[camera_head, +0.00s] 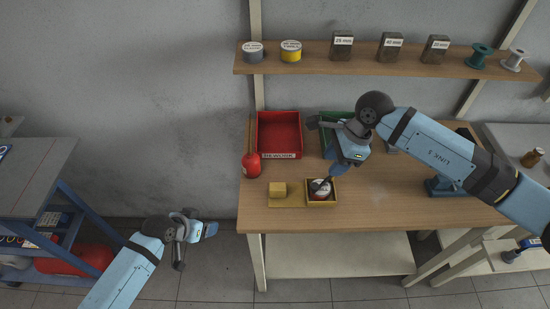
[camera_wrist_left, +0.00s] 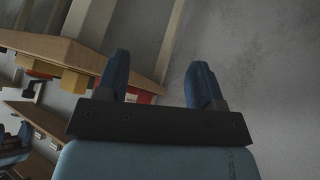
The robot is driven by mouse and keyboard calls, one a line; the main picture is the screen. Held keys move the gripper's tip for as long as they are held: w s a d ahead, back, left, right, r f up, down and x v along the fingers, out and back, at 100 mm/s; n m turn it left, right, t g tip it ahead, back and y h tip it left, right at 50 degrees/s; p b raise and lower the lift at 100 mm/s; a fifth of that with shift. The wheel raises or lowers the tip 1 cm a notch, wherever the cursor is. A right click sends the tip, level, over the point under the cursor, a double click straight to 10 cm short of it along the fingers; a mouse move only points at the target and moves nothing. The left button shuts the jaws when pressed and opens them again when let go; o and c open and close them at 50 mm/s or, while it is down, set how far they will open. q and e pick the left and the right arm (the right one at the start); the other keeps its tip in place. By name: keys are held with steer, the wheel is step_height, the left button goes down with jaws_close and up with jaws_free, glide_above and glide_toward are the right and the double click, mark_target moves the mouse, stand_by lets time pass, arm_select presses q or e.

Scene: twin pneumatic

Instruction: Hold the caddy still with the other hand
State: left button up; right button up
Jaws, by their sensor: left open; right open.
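The caddy looks to be the small open wooden box (camera_head: 321,204) near the front edge of the workbench, beside a yellow block (camera_head: 278,189) on a thin yellow board. A round white-and-dark item (camera_head: 319,187) sits in the box. My right gripper (camera_head: 328,179) is open, pointing down at the box from above; whether it touches the round item I cannot tell. My left gripper (camera_head: 207,229) is off the bench, left of its front corner and away from the box. In the left wrist view its fingers (camera_wrist_left: 160,82) are apart with nothing between them.
A red REWORK bin (camera_head: 278,133), a red bottle (camera_head: 251,164) and a green bin (camera_head: 331,146) stand on the workbench (camera_head: 390,205). A shelf (camera_head: 370,65) with tins and spools is above. A blue cart (camera_head: 62,195) stands at left. Clear floor lies between cart and bench.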

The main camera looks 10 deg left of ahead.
arm_select(q)
steer(key=w+d+r+m+g+h, duration=0.1)
steer(key=w+d+r+m+g, duration=0.15)
steer(key=w, duration=0.25)
steer(key=m+g, duration=0.2)
steer(key=m, duration=0.2)
glide_toward(271, 186)
steer(key=shift+h, duration=0.3)
steer(key=f, duration=0.3)
steer(key=s+f, duration=0.1)
steer(key=f, duration=0.1)
steer(key=d+r+m+y, duration=0.1)
steer(key=d+r+m, duration=0.1)
steer(key=w+d+r+m+g, duration=0.1)
steer(key=d+r+m, duration=0.1)
steer(key=shift+w+y, duration=0.25)
steer(key=shift+y, duration=0.15)
steer(key=f+m+y, duration=0.1)
steer(key=f, duration=0.2)
steer(key=f+m+y, duration=0.1)
steer(key=f, duration=0.2)
steer(key=w+f+m+g+y, duration=0.1)
steer(key=f, duration=0.3)
steer(key=shift+w, duration=0.1)
